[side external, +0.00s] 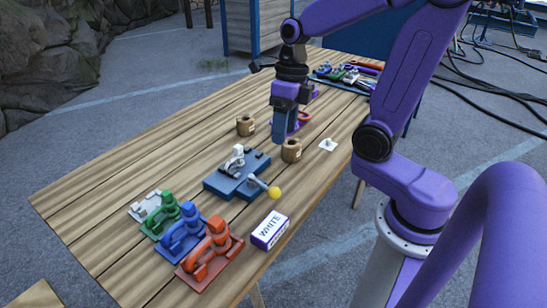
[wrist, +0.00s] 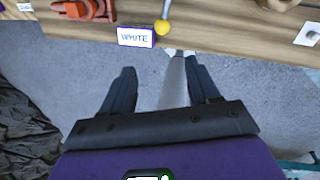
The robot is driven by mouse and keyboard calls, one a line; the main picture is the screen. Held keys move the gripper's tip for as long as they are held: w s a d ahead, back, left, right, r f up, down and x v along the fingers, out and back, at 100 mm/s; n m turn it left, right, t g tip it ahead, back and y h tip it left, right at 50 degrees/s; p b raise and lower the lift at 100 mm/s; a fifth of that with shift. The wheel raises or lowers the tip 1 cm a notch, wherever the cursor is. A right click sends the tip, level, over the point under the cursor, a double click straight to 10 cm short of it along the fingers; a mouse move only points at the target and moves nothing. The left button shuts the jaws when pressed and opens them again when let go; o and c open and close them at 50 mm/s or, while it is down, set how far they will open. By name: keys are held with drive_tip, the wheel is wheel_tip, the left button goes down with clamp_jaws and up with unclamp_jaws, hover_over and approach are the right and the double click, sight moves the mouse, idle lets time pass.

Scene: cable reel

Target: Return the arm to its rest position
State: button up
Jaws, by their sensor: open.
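My gripper (side external: 280,136) is at the end of my purple arm, over the table (side external: 150,140) in the side external view. Its tips are close to the wooden spools (side external: 245,125) in the picture; the exact gap cannot be told. In the wrist view my gripper (wrist: 162,78) has its two dark fingers spread wide, with only grey floor and a pale post showing between them. Nothing is held. A blue fixture (side external: 226,181) with a yellow-knobbed lever (side external: 273,192) stands on the table in front of the gripper.
Orange (side external: 212,250), blue (side external: 184,236), green (side external: 167,217) and white (side external: 147,207) clamp-like holders line the table's near end. A box marked WHITE (side external: 270,230) lies by the edge. A second spool (side external: 291,151) and a white plate (side external: 328,145) sit right. Tools (side external: 345,76) lie behind.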

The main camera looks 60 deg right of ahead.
drive_tip(key=s+a+f+m+h, duration=0.1)
drive_tip(key=s+a+m, duration=0.1)
drive_tip(key=s+m, duration=0.5)
drive_tip(key=s+a+f+m, duration=0.1)
drive_tip(key=s+m, duration=0.7)
drive_tip(key=m, duration=1.1)
drive_tip(key=shift+s+a+f+h, duration=0.15)
drive_tip(key=shift+a+f+h, duration=0.1)
drive_tip(key=shift+a+h, duration=0.25)
drive_tip(key=shift+a, duration=0.1)
